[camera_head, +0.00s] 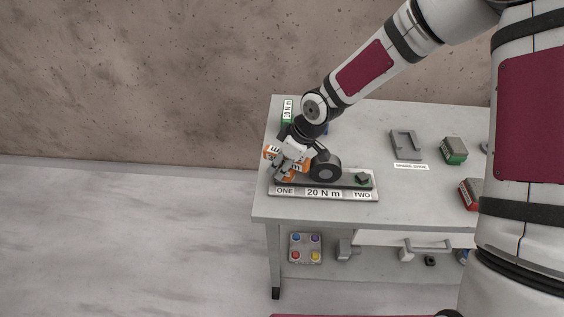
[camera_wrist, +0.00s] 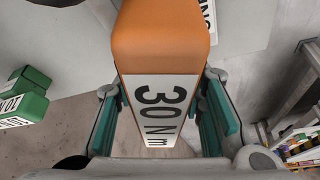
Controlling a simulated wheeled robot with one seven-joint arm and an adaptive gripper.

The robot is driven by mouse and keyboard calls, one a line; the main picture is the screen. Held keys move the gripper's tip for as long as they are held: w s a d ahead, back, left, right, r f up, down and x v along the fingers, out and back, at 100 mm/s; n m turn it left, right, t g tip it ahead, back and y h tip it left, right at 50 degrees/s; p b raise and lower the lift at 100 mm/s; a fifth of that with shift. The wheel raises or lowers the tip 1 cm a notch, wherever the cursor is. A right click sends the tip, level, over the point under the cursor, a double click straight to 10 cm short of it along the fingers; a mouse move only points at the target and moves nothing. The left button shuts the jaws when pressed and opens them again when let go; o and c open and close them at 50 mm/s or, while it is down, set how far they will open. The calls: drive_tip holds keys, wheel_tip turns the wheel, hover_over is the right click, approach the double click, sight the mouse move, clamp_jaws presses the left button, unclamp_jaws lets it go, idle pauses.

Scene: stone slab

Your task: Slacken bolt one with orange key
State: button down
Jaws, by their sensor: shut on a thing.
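The orange key (camera_wrist: 160,40) is a block labelled "30 N m", held between the teal pads of my gripper (camera_wrist: 163,115). In the head view, orange parts of the key (camera_head: 271,152) show around my gripper (camera_head: 286,165), which is shut on it. My gripper and the key are over the left end of the dark bar, beside the "ONE" label. Bolt one is hidden beneath them, so I cannot tell whether the key touches it. The plate (camera_head: 323,192) reads "ONE", "20 N m" and "TWO". A dark bolt (camera_head: 362,178) is seen above "TWO".
A dark round part (camera_head: 325,167) stands on the bar, close right of my gripper. A green key (camera_head: 287,112) with a label is behind it. A grey holder (camera_head: 405,144), a green block (camera_head: 454,150) and a red block (camera_head: 470,193) are at the right. A button box (camera_head: 305,248) sits below.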

drive_tip(key=n+g, duration=0.1)
drive_tip(key=n, duration=0.1)
drive_tip(key=n+b, duration=0.1)
drive_tip(key=n, duration=0.1)
drive_tip(key=shift+s+g, duration=0.2)
drive_tip(key=shift+g, duration=0.2)
drive_tip(key=shift+r+p, duration=0.85)
drive_tip(key=shift+r, duration=0.9)
drive_tip(key=shift+r, duration=0.1)
drive_tip(key=shift+r+p, duration=1)
drive_tip(key=shift+r, duration=1.4)
